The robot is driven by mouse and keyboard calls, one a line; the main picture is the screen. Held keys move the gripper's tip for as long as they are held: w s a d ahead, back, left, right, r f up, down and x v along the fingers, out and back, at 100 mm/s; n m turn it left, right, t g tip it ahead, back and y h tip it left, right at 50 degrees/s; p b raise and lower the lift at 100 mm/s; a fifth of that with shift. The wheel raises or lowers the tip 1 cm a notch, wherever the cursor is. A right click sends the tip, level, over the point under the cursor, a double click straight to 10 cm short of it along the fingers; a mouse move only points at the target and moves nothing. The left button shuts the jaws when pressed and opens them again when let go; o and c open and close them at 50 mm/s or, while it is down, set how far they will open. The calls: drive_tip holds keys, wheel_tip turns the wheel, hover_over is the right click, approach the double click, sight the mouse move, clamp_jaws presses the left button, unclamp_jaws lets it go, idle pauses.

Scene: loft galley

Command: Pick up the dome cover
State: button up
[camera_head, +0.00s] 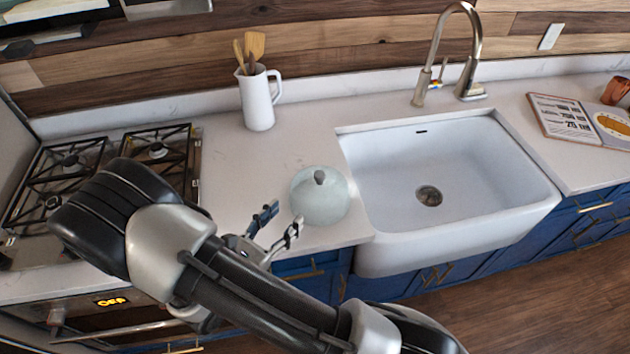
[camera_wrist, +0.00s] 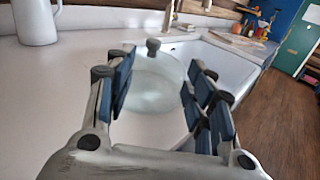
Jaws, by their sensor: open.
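The dome cover (camera_head: 320,200) is a pale, see-through greenish dome with a dark grey knob on top. It stands upright on the white counter, just left of the sink. In the wrist view the dome cover (camera_wrist: 152,85) is ahead, between my fingers, with its knob above fingertip height in the picture. My gripper (camera_head: 278,220) is open and empty, to the left of the dome in the head view and apart from it. In the wrist view my gripper (camera_wrist: 160,80) has its blue-padded fingers spread on either side of the dome. The lower right of the dome is partly hidden by the right finger.
A white sink (camera_head: 430,185) with a tall tap (camera_head: 440,60) lies right of the dome. A white jug (camera_head: 257,100) with wooden utensils stands behind it. A gas hob (camera_head: 60,175) is at left. An open book (camera_head: 580,118) lies far right. The counter between jug and dome is clear.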

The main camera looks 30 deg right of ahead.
drive_tip(key=n, duration=0.1)
drive_tip(key=b, duration=0.1)
approach(317, 178)
drive_tip(key=shift+t, duration=0.4)
drive_tip(key=x, duration=0.6)
drive_tip(key=shift+f, duration=0.25)
drive_tip(key=b+x, duration=0.1)
drive_tip(key=x, duration=0.4)
drive_tip(key=shift+d+f, duration=0.2)
drive_tip(key=shift+c, duration=0.3)
drive_tip(key=c, duration=1)
drive_tip(key=shift+r, duration=0.15)
